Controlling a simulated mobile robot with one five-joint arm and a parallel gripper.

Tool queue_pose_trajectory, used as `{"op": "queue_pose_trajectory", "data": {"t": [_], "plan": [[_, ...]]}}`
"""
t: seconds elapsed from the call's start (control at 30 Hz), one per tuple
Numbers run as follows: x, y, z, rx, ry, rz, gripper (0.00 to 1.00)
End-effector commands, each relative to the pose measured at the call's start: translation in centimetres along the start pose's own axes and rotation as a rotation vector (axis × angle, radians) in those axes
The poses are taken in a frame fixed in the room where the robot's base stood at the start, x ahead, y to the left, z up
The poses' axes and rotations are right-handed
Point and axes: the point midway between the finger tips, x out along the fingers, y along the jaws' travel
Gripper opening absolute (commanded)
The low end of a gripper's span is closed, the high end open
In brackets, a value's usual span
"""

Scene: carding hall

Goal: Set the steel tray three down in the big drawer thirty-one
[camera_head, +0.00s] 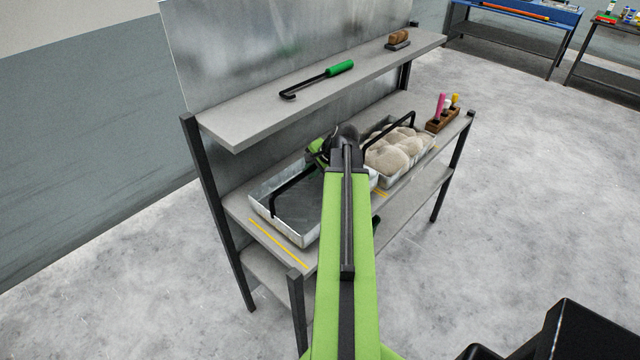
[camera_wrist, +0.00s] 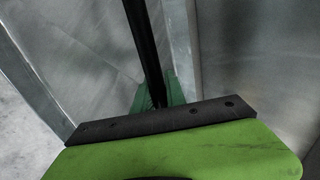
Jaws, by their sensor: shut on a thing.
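A shallow, empty steel tray (camera_head: 262,202) with a black bar handle (camera_head: 292,184) is at the left end of the middle shelf. I cannot tell whether it rests on the shelf or hangs just above it. My gripper (camera_head: 322,158) is at the handle, partly hidden by my green arm. In the wrist view my gripper (camera_wrist: 160,104) is shut on the black handle (camera_wrist: 144,45), with the tray's metal (camera_wrist: 80,40) below. My arm hides the tray's right part. No number shows on the tray. No drawer is in view.
A second metal tray (camera_head: 384,184) with pale fibre lumps stands to the right. Beyond it is a wooden block (camera_head: 442,122) with coloured tools. The upper shelf (camera_head: 240,128) overhangs the back and holds a green-handled hook (camera_head: 325,76) and a brush (camera_head: 398,42). Open floor (camera_head: 540,180) lies right.

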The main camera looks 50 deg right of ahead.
Motion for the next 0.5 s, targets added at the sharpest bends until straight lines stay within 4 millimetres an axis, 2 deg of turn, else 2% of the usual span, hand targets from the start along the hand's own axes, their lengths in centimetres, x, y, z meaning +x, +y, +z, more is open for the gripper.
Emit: {"op": "queue_pose_trajectory", "data": {"t": [0.03,0.23,0.4,0.5], "plan": [[1.3,0.8,0.0,0.0,0.0,-0.001,0.0],[1.4,0.9,0.0,0.0,0.0,-0.001,0.0],[3.8,2.4,0.1,-0.001,0.0,-0.001,0.0],[4.5,2.9,0.1,-0.001,0.0,-0.001,0.0]]}}
